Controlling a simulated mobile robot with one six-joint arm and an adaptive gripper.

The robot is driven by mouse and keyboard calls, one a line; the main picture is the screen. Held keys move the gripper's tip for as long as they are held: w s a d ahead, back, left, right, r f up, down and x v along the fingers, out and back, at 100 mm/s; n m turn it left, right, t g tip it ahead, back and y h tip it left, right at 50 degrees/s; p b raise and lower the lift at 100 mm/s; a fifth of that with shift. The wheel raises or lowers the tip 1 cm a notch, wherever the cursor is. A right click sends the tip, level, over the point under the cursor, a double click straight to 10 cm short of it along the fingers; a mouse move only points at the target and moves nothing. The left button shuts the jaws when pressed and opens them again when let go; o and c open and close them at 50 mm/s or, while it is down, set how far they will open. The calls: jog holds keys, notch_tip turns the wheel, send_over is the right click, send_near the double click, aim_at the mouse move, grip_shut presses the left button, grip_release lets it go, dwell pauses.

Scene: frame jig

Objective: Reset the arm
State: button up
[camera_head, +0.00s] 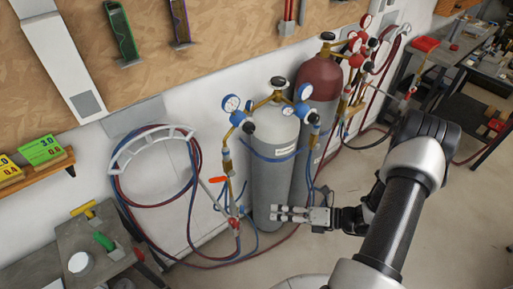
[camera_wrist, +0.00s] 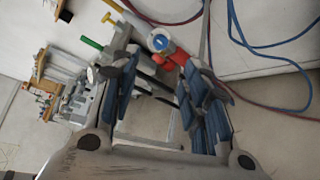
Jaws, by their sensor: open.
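My gripper (camera_head: 290,214) is in the middle of the head view, in front of the lower part of a grey gas cylinder (camera_head: 275,165). Its fingers point left. I cannot tell whether they touch the cylinder. In the wrist view my gripper (camera_wrist: 155,85) shows two blue-grey fingers spread apart, with nothing held between them. My arm reaches in from the lower right of the head view.
A dark red cylinder (camera_head: 318,80) stands behind the grey one, both with gauges and hoses. A hose rack (camera_head: 150,140) hangs on the wall at left. A workbench (camera_head: 85,240) stands at lower left. Floor (camera_head: 330,175) shows right of the cylinders.

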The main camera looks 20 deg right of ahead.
jog(key=s+a+r+n+g+h+b, duration=0.25)
jog(key=a+r+n+g, duration=0.25)
jog(key=r+n, duration=0.4)
jog(key=s+a+r+n+g+h+b, duration=0.1)
jog(key=s+a+r+n+g, duration=0.3)
jog(key=r+n, duration=0.5)
jog(key=s+r+n+t+h+b, duration=0.2)
jog(key=s+r+n+t+h, duration=0.3)
jog(key=n, duration=1.4)
jog(key=shift+s+a+r+n+h+b, duration=0.3)
jog(key=shift+s+r+h+b, duration=0.1)
jog(key=shift+s+r+h, duration=1)
jog(key=shift+w+f, duration=0.15)
jog(key=shift+w, duration=0.1)
jog(key=shift+c, duration=0.3)
